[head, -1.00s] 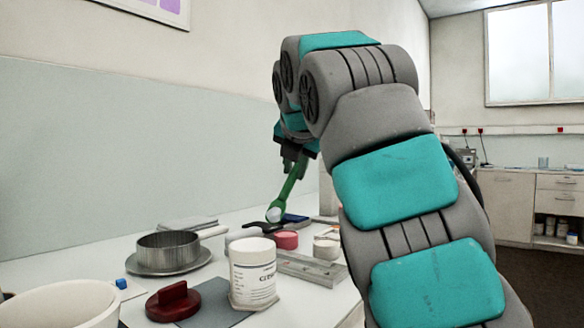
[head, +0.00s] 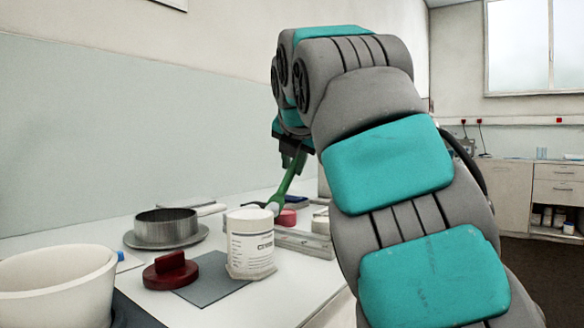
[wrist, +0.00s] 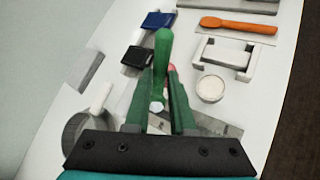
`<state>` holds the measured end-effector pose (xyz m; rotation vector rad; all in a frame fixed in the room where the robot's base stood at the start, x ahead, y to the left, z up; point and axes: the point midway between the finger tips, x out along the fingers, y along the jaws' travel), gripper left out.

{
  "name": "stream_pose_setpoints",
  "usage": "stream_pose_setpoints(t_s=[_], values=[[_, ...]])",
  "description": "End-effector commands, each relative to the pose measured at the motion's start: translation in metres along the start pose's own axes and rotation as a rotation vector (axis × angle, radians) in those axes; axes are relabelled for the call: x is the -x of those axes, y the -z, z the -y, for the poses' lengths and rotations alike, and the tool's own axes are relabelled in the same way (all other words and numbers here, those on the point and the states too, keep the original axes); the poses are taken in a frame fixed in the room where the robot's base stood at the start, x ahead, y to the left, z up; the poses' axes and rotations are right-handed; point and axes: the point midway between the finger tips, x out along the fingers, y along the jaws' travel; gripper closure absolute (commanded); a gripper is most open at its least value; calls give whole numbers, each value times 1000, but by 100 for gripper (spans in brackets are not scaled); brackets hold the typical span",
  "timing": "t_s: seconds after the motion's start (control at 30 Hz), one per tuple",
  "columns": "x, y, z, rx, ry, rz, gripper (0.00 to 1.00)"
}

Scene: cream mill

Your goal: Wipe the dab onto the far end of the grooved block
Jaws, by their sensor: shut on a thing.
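My gripper (head: 294,160) is shut on a green spatula (head: 288,182), which slants down and to the left towards the bench. In the wrist view the green spatula (wrist: 163,50) lies between the two green fingers of my gripper (wrist: 158,72). A small white dab (wrist: 157,106) shows at its lower end between the fingers. The grey grooved block (head: 312,245) lies on the bench behind and right of the white jar. In the wrist view part of the grooved block (wrist: 226,130) shows right of my fingers; the rest is hidden. I cannot tell whether the spatula touches it.
A white labelled jar (head: 250,247) stands in front of the block. A dark red handled block (head: 170,271), a metal ring on a plate (head: 167,230) and a white bowl (head: 58,276) stand left. A small round dish (wrist: 210,89) and an orange spatula (wrist: 238,25) lie beyond.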

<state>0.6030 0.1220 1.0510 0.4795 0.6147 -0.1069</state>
Motion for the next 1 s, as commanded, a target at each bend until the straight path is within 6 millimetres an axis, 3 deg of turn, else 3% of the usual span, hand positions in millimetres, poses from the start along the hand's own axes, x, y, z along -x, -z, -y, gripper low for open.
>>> stream_pose_setpoints(t_s=[1.0], values=[[-4,5,3,0,0,0,100]])
